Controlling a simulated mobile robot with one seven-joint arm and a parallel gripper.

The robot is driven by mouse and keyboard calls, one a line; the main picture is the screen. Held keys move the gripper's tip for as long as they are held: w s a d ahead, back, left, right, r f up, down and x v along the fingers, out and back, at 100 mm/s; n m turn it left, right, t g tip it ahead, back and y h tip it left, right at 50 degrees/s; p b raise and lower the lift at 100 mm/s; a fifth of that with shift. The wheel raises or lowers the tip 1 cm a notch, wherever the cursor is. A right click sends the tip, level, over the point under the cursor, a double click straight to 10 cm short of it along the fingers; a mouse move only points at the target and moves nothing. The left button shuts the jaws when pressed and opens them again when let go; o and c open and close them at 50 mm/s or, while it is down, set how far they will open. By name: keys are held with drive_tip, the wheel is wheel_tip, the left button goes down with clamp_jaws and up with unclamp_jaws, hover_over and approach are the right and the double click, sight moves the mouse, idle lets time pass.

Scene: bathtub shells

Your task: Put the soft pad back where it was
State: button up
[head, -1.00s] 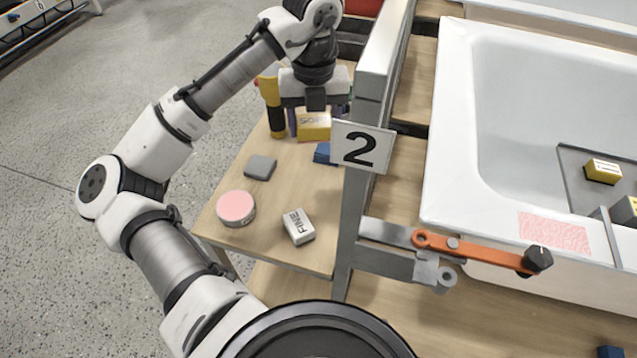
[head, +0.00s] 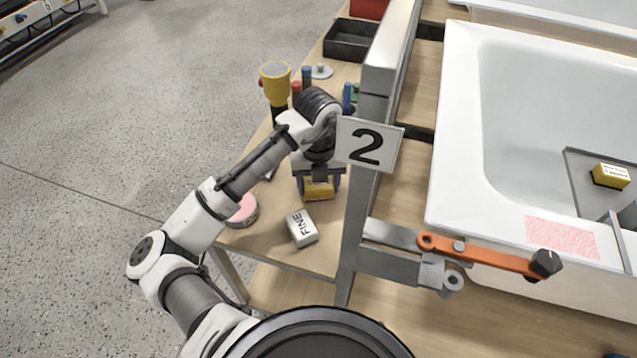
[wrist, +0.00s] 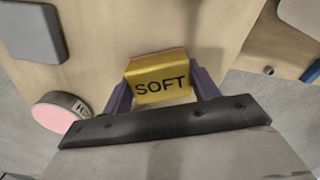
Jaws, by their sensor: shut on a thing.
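The soft pad (head: 318,190) is a yellow block lettered SOFT. It also shows in the wrist view (wrist: 160,82), between the two purple fingers. My gripper (head: 319,184) is shut on it, over the wooden side table (head: 283,248). I cannot tell whether the pad touches the table top.
A grey block (wrist: 32,32) lies on the table. A post with a number 2 sign (head: 368,146) stands to the right, beside the white bathtub (head: 460,120). A yellow-topped lamp-like item (head: 275,80) and a black tray (head: 349,40) are behind.

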drive_tip(key=shift+f, duration=0.15)
drive_tip(key=shift+f, duration=0.15)
drive_tip(key=o, duration=1)
wheel_tip(320, 180, up, 12)
drive_tip(key=shift+r, duration=0.2)
